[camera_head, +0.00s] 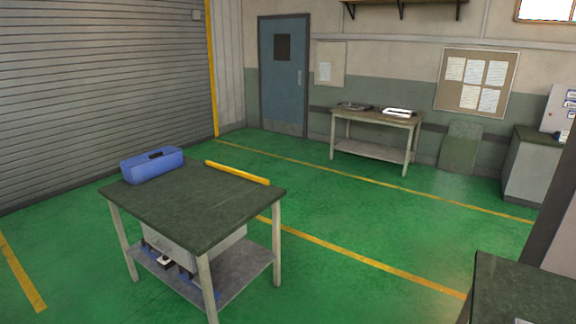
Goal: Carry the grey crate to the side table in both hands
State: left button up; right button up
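Neither of my grippers shows in the head view. I cannot tell for certain which thing is the grey crate. A light grey box-like body (222,243) shows under the top of the near table (195,215), partly hidden by the tabletop and a leg. I cannot tell whether it is a crate or a drawer. A table with a light top and lower shelf (368,151) stands against the back wall, with a dark flat item (354,106) and a white item (399,112) on it. I cannot tell whether this is the side table.
A blue toolbox (152,164) and a yellow bar (237,173) lie on the near table. A dark worktop (522,296) is at the lower right. A grey cabinet (532,170) stands at the right. Green floor (330,205) is open between the near and back tables.

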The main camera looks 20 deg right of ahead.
aim_at(205, 191)
jog(key=i+z, duration=0.5)
jog(key=i, duration=0.15)
jog(key=i+j+z, duration=0.2)
jog(key=i+z, duration=0.3)
jog(key=i, duration=0.1)
